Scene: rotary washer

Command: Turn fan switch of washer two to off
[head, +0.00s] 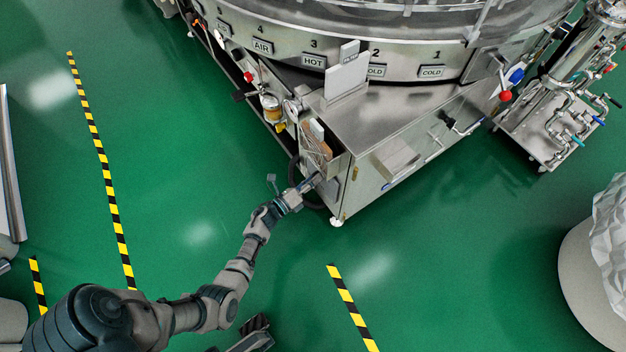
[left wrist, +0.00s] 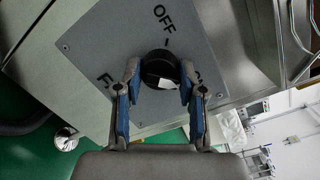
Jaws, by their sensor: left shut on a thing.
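The washer's fan switch is a round black knob (left wrist: 158,66) on a grey plate (left wrist: 108,42), seen in the left wrist view. The plate reads OFF above the knob, with a short dash below that word. Other lettering at lower left and right is partly hidden by the fingers. A white mark on the knob faces its lower right side. My left gripper (left wrist: 160,86) is shut on the knob, one finger on each side. In the head view my left gripper (head: 312,182) is at the front left corner of the steel washer cabinet (head: 385,145), and the knob is hidden there.
An open box (head: 319,150) with cables is just above my gripper on the cabinet's left side. A gauge and valves (head: 275,105) stick out farther back. A black hose (head: 297,180) runs close to my wrist. Green floor (head: 200,180) is clear on the left.

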